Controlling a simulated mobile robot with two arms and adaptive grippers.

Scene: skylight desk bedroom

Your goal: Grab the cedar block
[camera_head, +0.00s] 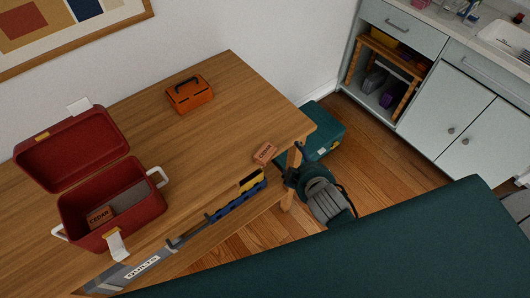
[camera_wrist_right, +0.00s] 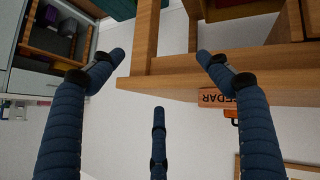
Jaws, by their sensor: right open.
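One cedar block (camera_head: 264,153), orange-brown with dark lettering, lies on the wooden table near its right front corner. In the right wrist view this block (camera_wrist_right: 212,97) appears upside down by the table edge, partly behind a finger. Another block marked CEDAR (camera_head: 101,216) lies inside the open red box (camera_head: 140,213). My right gripper (camera_head: 290,174) is at the table's right front corner, just right of and below the nearer block. Its blue fingers (camera_wrist_right: 162,58) are spread and empty, apart from the block. My left gripper is not in view.
An orange case (camera_head: 190,95) with a black handle stands at the back of the table (camera_head: 190,150). A teal case (camera_head: 325,130) stands on the floor. Cabinets are at right.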

